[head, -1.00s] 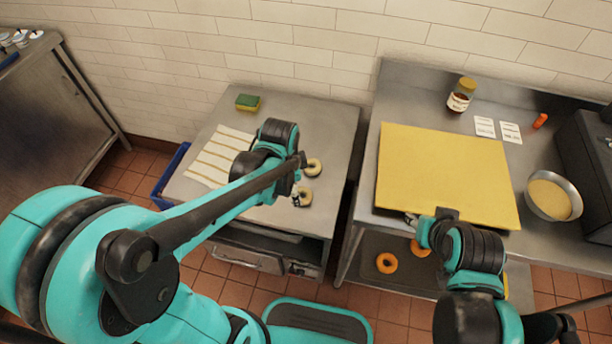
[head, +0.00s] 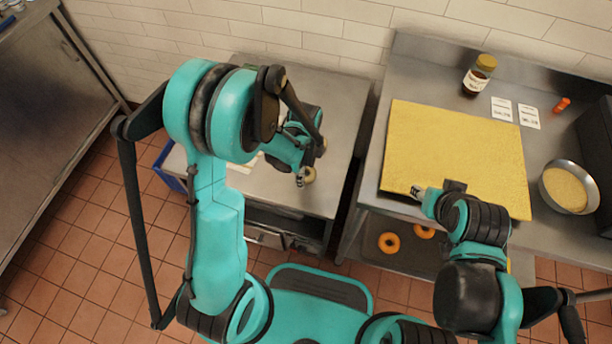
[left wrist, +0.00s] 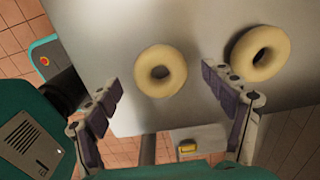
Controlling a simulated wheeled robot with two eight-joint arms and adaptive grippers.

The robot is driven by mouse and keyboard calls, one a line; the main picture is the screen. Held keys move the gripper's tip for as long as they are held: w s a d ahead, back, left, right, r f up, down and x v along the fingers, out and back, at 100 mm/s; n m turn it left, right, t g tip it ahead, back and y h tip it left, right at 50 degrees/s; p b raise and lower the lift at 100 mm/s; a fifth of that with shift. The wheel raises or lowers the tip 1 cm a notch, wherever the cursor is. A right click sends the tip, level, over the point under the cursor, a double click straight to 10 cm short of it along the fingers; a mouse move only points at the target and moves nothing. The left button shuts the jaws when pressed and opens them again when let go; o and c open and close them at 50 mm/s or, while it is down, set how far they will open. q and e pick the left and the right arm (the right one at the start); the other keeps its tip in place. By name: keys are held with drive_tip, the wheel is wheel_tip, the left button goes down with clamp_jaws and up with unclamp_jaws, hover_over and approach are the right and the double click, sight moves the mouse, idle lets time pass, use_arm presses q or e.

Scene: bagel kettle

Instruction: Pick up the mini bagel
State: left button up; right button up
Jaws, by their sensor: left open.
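Two pale ring-shaped mini bagels lie on the steel table (head: 335,120). In the left wrist view one bagel (left wrist: 143,80) shows between my fingertips, and the other bagel (left wrist: 283,55) lies to the right, beyond the right finger. My left gripper (left wrist: 160,76) is open and empty, its fingers apart on either side of the first bagel; its height above the table is hard to tell. In the head view the left gripper (head: 301,181) is beside a partly hidden bagel (head: 310,174). My right gripper (head: 417,191) is at the yellow board's front edge; its jaws are unclear.
A yellow board (head: 455,150) covers much of the right counter, with a jar (head: 478,76), cards (head: 515,112) and a bowl (head: 568,188) around it. Orange-brown rings (head: 389,243) lie on the shelf below. A gap separates table and counter.

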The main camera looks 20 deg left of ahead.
use_arm(q)
drive_tip(key=shift+f, duration=0.55)
use_arm(e)
drive_tip(key=shift+f, duration=0.3)
use_arm(q)
drive_tip(key=shift+r, duration=0.1)
use_arm(e)
drive_tip(key=shift+r, duration=0.1)
use_arm(q)
drive_tip(key=c, duration=1.2)
drive_tip(key=shift+r+p, duration=2.2)
drive_tip(key=shift+r, duration=2.8)
use_arm(e)
drive_tip(key=shift+r, duration=2.2)
